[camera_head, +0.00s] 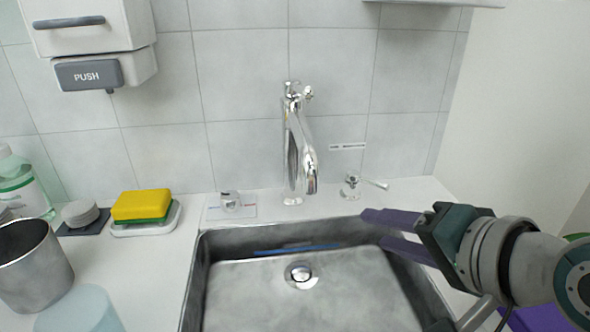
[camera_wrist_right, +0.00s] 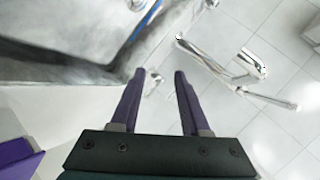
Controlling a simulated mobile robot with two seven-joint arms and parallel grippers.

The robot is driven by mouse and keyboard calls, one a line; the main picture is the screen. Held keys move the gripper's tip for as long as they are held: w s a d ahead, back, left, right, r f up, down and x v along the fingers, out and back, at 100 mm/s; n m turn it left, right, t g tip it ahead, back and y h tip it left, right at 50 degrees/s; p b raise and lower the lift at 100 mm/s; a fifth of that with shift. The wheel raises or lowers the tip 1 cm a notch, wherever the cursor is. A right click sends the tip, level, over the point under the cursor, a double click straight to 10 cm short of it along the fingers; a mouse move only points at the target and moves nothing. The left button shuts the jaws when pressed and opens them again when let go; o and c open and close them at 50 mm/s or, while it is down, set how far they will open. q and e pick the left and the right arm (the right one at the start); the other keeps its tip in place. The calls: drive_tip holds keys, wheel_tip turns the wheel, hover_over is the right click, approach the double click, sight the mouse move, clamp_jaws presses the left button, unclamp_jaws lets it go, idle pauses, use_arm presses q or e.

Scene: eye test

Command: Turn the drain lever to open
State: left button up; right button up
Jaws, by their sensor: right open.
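The drain lever (camera_head: 352,184) is a small chrome fitting on the counter behind the sink, right of the faucet. Its thin handle points right in the head view. My right gripper (camera_head: 373,228) is open and empty, with purple fingers pointing left, over the sink's right rear corner and just in front of the lever. In the right wrist view a small shiny piece, apparently the lever (camera_wrist_right: 154,82), shows between the tips of the open gripper (camera_wrist_right: 160,78). The sink's drain (camera_head: 301,273) has a round chrome cap. My left gripper is not in view.
The chrome faucet (camera_head: 300,150) stands behind the steel sink (camera_head: 215,240). On the left are a yellow-green sponge (camera_head: 141,204), a metal cup (camera_head: 32,268), a soap bottle (camera_head: 22,190) and a wall dispenser (camera_head: 95,50). The counter right of the lever is clear.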

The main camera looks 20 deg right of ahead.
sight(381, 187)
drive_tip(key=w+d+f+m+t+h+b, duration=0.1)
drive_tip(key=w+d+m+b, duration=0.1)
drive_tip(key=w+d+m, duration=0.1)
drive_tip(key=w+d+f+m+t+h+b, duration=0.1)
drive_tip(key=w+d+m+b, duration=0.1)
drive_tip(key=w, duration=0.3)
drive_tip(key=w+d+f+m+t+h+b, duration=0.1)
drive_tip(key=w+d+f+m+b, duration=0.1)
drive_tip(key=w+d+m, duration=0.1)
drive_tip(key=shift+w+d+m+h, duration=0.35)
drive_tip(key=shift+w+m, duration=0.25)
drive_tip(key=shift+w, duration=0.3)
drive_tip(key=shift+w+d+b, duration=0.2)
drive_tip(key=shift+w+b, duration=0.2)
drive_tip(key=shift+w, duration=0.15)
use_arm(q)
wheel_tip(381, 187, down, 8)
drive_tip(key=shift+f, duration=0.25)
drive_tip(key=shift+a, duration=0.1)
use_arm(e)
clamp_jaws()
